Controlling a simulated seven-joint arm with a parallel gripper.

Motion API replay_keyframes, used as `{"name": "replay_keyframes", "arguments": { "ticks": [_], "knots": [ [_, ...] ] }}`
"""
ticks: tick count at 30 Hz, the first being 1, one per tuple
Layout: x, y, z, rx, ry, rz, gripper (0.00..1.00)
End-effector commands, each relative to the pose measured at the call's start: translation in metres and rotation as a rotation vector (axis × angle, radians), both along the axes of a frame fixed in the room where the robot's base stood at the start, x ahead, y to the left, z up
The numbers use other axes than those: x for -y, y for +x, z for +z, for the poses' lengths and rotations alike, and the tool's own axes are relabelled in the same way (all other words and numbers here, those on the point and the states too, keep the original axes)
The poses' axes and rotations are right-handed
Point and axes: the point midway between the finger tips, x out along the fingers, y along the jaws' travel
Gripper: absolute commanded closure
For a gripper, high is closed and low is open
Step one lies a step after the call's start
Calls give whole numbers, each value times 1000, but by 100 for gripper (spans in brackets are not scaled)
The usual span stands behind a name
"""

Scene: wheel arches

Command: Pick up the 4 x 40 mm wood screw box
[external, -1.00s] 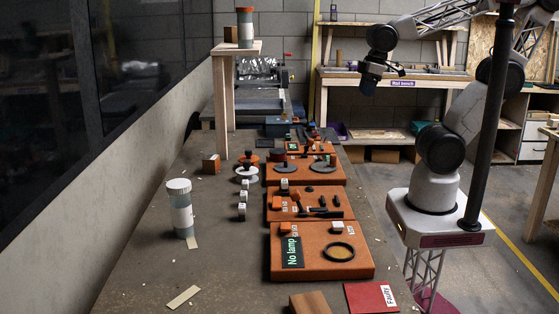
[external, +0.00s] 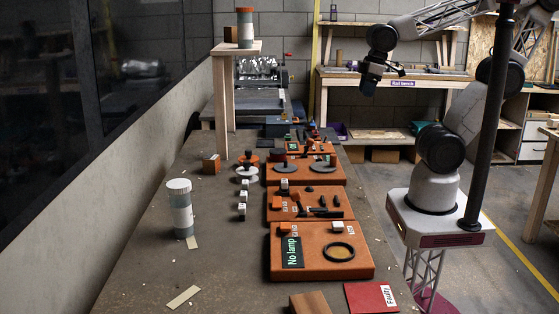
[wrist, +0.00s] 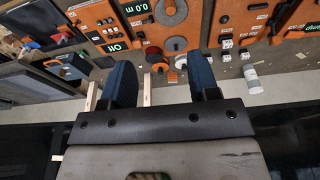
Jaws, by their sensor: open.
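No lettering reading 4 x 40 mm is legible, so I cannot tell which box is the wood screw box. A brown box (external: 211,165) stands farther back on the left. My gripper (external: 370,84) is high up, right of the bench and well apart from these things. In the wrist view its blue fingers (wrist: 162,82) are spread with nothing held; small white boxes (wrist: 227,43) show beyond them.
Orange trays (external: 316,262) run along the bench's right side. A capped pale jar (external: 182,210) stands at left, and a wooden stand (external: 221,95) with another jar (external: 245,28) rises at the back. A red "Faulty" board (external: 365,297) lies in front. The bench's left front is mostly clear.

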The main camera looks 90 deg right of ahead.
Motion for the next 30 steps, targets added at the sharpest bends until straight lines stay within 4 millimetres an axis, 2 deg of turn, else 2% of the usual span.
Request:
{"name": "replay_keyframes", "arguments": {
  "ticks": [5, 9, 11, 23, 26, 30],
  "knots": [
    [0, 0, 0, 0, 0, 0, 45],
    [0, 0, 0, 0, 0, 0, 23],
    [0, 0, 0, 0, 0, 0, 17],
    [0, 5, 1, -2, -2, 11, 17],
    [0, 14, 4, -6, -7, 31, 17],
    [1, 34, 8, -17, -18, 80, 17]
  ]
}}
